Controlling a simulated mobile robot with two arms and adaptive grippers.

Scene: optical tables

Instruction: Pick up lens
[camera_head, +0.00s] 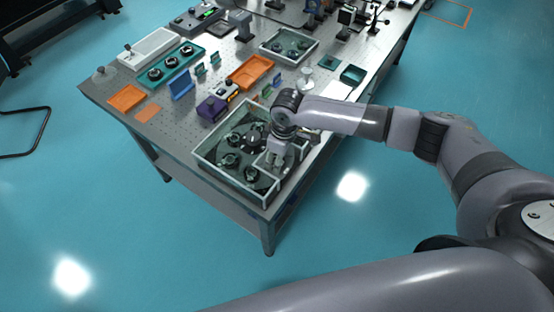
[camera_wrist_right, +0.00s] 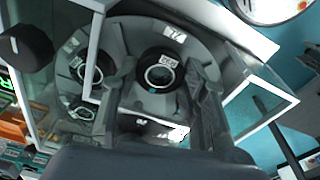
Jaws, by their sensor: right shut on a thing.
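The glass-walled box with a pale rim (camera_head: 205,163) stands at the near corner of the table and holds several dark round lenses on a round grey holder. My right gripper (camera_head: 273,162) reaches down into its right side. In the right wrist view a black-ringed lens (camera_wrist_right: 160,74) with a white label sits between the two fingers of my right gripper (camera_wrist_right: 163,88), which is shut on it. The lens still appears at the level of the holder; any gap below it is hidden. My left gripper is not in view.
Other lenses (camera_wrist_right: 82,70) sit close to the left finger in the wrist view. The box's rim (camera_wrist_right: 262,122) stands close around the gripper. A purple box (camera_head: 212,108), orange trays (camera_head: 250,71) and a second glass box (camera_head: 289,46) stand farther back on the table.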

